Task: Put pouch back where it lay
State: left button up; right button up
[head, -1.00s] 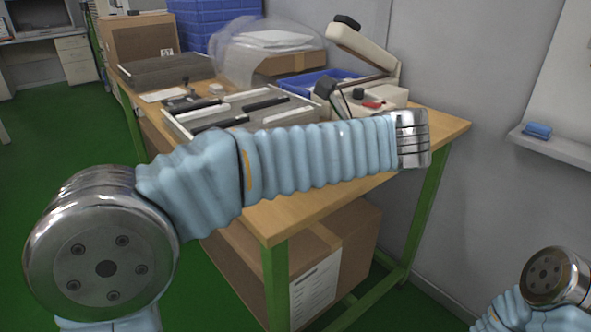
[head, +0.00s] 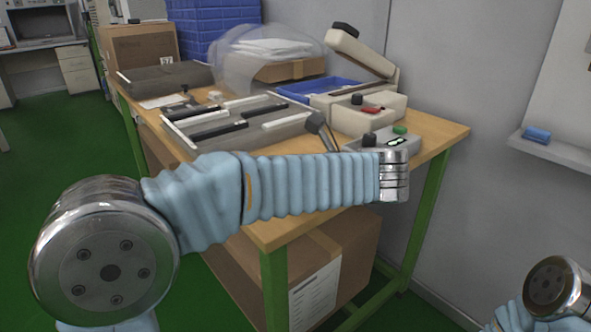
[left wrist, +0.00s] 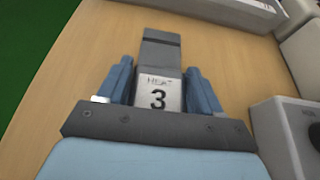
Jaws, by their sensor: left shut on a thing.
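The pouch (left wrist: 160,50) is a narrow flat dark grey piece with a white label bearing a black 3, seen in the left wrist view. My left gripper (left wrist: 160,72) is shut on it, a blue finger on each side of the label. The pouch is over bare wooden table top; I cannot tell whether it touches. My right gripper is out of view; only part of my right arm shows at lower right.
Bare wood lies along the right edge.

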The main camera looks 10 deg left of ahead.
pick_arm(q)
jog(key=o, duration=0.8)
jog(key=shift+f, duration=0.5)
jog(key=o, duration=0.3)
jog(key=shift+f, duration=0.15)
jog(key=shift+o, duration=0.2)
jog(key=shift+r, duration=0.2)
jog(key=r+p+v, duration=0.1)
jog(key=v, duration=1.1)
jog(key=shift+p, duration=0.4)
jog(key=shift+r, duration=0.15)
